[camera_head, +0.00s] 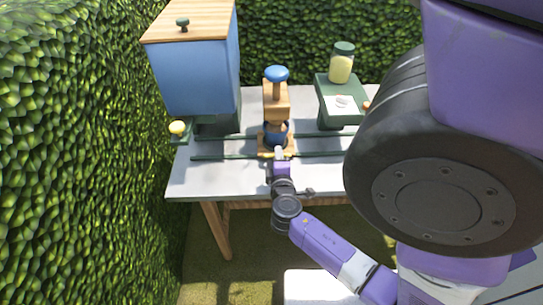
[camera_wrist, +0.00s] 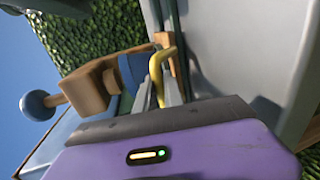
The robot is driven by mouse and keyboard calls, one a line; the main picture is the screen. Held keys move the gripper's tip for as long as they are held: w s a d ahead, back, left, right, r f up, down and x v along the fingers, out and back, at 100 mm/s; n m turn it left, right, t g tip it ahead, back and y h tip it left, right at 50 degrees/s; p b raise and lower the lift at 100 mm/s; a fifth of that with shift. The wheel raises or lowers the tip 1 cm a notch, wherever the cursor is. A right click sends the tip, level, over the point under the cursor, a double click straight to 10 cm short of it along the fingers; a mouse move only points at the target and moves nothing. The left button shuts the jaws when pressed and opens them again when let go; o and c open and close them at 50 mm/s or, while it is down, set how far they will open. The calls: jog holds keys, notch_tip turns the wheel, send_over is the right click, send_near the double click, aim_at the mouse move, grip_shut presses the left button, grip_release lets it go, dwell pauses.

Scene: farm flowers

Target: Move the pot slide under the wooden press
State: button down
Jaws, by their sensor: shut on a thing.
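The wooden press (camera_head: 276,103) with its blue knob (camera_head: 276,74) stands at the middle of the table. The pot slide (camera_head: 263,142) is a wooden plate on the green rails, carrying a blue pot (camera_head: 271,137). In the head view the pot appears directly below the press block. My gripper (camera_head: 278,154) reaches in from the front and is shut on the slide's yellow handle, which shows between the fingers in the wrist view (camera_wrist: 156,72). The press (camera_wrist: 92,85) and blue pot (camera_wrist: 131,72) also show there. My gripper hides part of the slide and pot.
A green stand (camera_head: 340,92) with a jar (camera_head: 342,65) is at the right. Rails (camera_head: 220,157) cross the table (camera_head: 215,180). Hedges border the left and back.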

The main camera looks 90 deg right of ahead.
dwell(0.3)
jog(key=c, duration=1.5)
grip_release()
jog(key=shift+o, duration=0.2)
jog(key=b+v, duration=0.1)
jog(key=v, duration=0.7)
jog(key=shift+b, duration=0.3)
jog(key=shift+w, duration=0.15)
